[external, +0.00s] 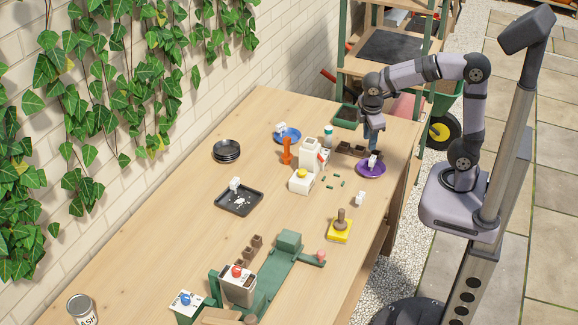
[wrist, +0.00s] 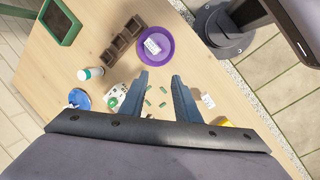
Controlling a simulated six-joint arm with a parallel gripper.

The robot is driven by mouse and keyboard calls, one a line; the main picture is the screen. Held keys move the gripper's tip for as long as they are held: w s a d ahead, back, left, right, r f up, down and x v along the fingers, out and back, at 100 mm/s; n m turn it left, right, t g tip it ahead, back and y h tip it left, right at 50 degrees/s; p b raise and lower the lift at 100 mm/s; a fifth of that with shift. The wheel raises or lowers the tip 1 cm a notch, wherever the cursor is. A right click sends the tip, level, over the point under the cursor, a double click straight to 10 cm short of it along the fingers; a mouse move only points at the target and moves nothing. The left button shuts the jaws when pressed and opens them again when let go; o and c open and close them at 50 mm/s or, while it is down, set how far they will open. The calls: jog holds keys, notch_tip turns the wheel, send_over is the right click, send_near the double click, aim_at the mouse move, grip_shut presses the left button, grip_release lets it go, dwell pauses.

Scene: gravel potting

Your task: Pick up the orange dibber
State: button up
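The orange dibber (external: 287,151) stands upright on the wooden table in the external view, left of a white bottle-like container. I cannot make it out in the wrist view. My gripper (external: 374,144) is above the table near the purple saucer (external: 371,170), to the right of the dibber and well apart from it. In the wrist view the two blue fingers of my gripper (wrist: 159,78) are spread with nothing held between them.
Black saucers (external: 226,151) and a black tray (external: 239,200) are to the left. Small green pieces (wrist: 163,104) lie below my gripper.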

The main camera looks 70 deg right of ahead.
jog(key=w+a+n+t+h+b, duration=0.1)
jog(key=w+n+b, duration=0.1)
jog(key=w+n, duration=0.2)
jog(key=w+a+f+n+t+h+b, duration=0.1)
jog(key=w+n, duration=0.3)
jog(key=w, duration=0.5)
jog(key=w+a+n+t+h+b, duration=0.1)
jog(key=w+n+h+b, duration=0.2)
jog(key=w, duration=0.3)
jog(key=shift+w+a+f+n+t+b, duration=0.15)
jog(key=shift+n+t+b, duration=0.3)
jog(key=shift+n, duration=0.25)
jog(key=w+a+r+n+t+h+b, duration=0.1)
jog(key=w+a+n+t+h+b, duration=0.1)
jog(key=w+a+n, duration=0.3)
send_near(287, 139)
jog(key=shift+p+x, duration=0.55)
jog(key=shift+x, duration=3.6)
jog(key=shift+s, duration=0.1)
grip_shut()
